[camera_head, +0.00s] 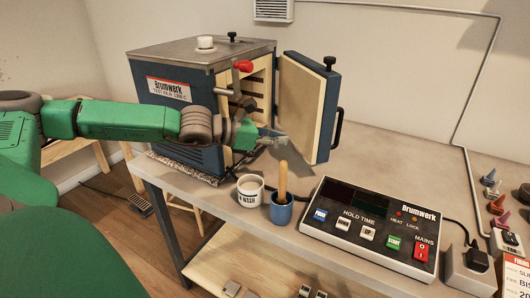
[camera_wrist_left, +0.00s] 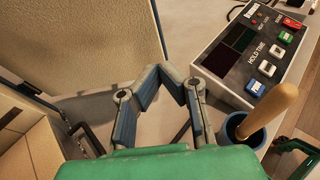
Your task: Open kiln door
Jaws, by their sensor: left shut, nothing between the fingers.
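The kiln (camera_head: 175,125) is a dark blue box with a grey top at the back left of the bench. Its door (camera_head: 297,100) stands swung wide open to the right, with its cream inner face showing and a black handle (camera_head: 338,127) on the outer side. The door's inner face also fills the upper left of the left wrist view (camera_wrist_left: 80,40). My left gripper (camera_head: 283,142) is shut and empty, in front of the kiln opening and beside the door's inner face. Its fingers show in the left wrist view (camera_wrist_left: 165,78).
A lever with a red knob (camera_head: 243,66) sits at the kiln's front. A white cup (camera_head: 250,191) and a blue cup (camera_head: 281,210) holding a wooden-handled tool stand near the bench's front edge. A control box (camera_head: 370,225) lies to their right.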

